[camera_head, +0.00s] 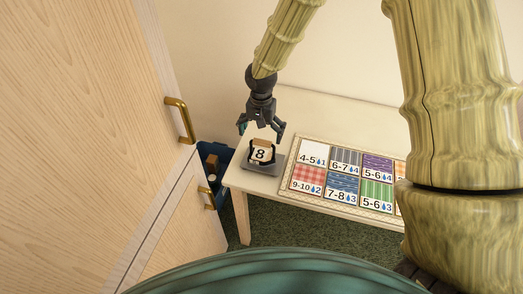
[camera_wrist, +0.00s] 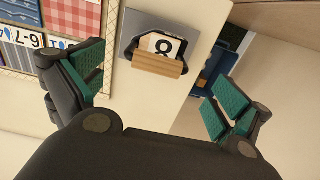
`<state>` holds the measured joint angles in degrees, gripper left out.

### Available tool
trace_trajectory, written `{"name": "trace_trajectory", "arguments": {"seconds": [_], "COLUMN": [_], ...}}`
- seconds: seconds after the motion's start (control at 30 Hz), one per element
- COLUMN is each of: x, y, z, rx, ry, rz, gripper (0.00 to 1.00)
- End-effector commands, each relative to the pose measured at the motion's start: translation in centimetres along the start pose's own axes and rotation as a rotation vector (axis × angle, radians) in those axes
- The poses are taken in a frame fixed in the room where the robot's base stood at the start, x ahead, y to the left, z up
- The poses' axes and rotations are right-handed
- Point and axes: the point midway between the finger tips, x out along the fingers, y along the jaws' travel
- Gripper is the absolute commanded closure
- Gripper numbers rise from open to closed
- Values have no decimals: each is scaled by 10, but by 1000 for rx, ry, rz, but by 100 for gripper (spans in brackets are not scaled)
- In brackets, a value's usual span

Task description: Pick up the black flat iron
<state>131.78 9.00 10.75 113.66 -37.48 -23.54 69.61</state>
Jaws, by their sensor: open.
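The black flat iron (camera_head: 261,152), with a white face marked "8" and a wooden handle, is at the left end of the pale table. It rests on a grey plate (camera_head: 248,168). In the wrist view the iron's wooden handle (camera_wrist: 157,63) is nearest the camera, and its black edges show on either side. My gripper (camera_head: 261,132) is open just above the iron, pointing down, with no visible contact. In the wrist view my gripper's (camera_wrist: 152,82) green-padded fingers are wide apart, and the iron lies beyond the gap between them.
A board of numbered patterned cards (camera_head: 343,180) lies right of the iron on the pale table (camera_head: 240,182). A wooden cabinet (camera_head: 80,120) with brass handles stands on the left. A blue bin (camera_head: 213,150) is on the floor between cabinet and table. A wall stands behind.

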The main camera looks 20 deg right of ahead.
Motion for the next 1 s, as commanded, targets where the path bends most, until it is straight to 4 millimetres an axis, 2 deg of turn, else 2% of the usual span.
{"name": "trace_trajectory", "arguments": {"seconds": [0.2, 0.63, 1.0], "x": [25, 46, 80], "y": [0, 4, 7], "z": [1, -1, -3], "rx": [-2, 3, 2], "ry": [-2, -1, -2], "rz": [1, -1, 0], "gripper": [0, 0, 0]}}
